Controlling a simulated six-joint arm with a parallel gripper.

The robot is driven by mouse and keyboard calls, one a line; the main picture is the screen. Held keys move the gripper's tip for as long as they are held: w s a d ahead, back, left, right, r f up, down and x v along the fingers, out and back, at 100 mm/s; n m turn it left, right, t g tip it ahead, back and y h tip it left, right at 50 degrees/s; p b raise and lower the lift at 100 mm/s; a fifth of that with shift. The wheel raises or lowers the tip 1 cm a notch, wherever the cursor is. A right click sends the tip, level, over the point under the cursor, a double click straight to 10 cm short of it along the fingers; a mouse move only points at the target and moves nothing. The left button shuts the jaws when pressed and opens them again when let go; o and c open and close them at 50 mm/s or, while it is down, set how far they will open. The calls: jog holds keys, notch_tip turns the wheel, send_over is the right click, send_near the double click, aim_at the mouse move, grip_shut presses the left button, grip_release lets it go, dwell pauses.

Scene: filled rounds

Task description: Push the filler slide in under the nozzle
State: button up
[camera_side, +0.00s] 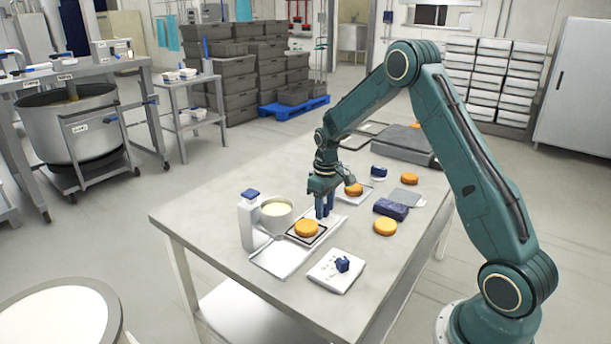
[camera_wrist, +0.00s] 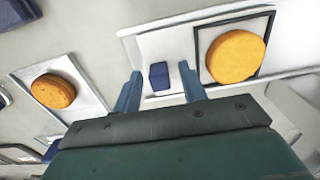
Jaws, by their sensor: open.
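The filler (camera_side: 249,222) is a white upright body with a blue cap, beside a bowl of pale cream (camera_side: 277,215). Its nozzle is not clearly visible. The slide (camera_side: 306,240) is a dark square frame on a white track (camera_side: 272,264), with an orange round (camera_side: 306,228) on it. The frame also shows in the wrist view (camera_wrist: 199,45), with the round (camera_wrist: 235,56) inside it. A dark blue knob (camera_wrist: 159,76) stands on the white plate beside the frame. My gripper (camera_side: 323,212) is open and low over the track, its fingers on either side of the knob, with gaps showing.
A second round (camera_side: 353,188) lies on a pale plate, and another (camera_side: 385,228) on the bare table. A dark blue folded item (camera_side: 391,209) lies between them. A white tray with a blue object (camera_side: 336,277) is in front. The left table corner is clear.

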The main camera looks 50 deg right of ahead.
aim_at(309, 219)
jog(key=shift+c, duration=0.2)
grip_shut()
jog(key=shift+a, duration=3.85)
jog(key=shift+o, duration=0.2)
grip_release()
notch_tip(309, 219, up, 14)
jog(key=shift+f, duration=0.1)
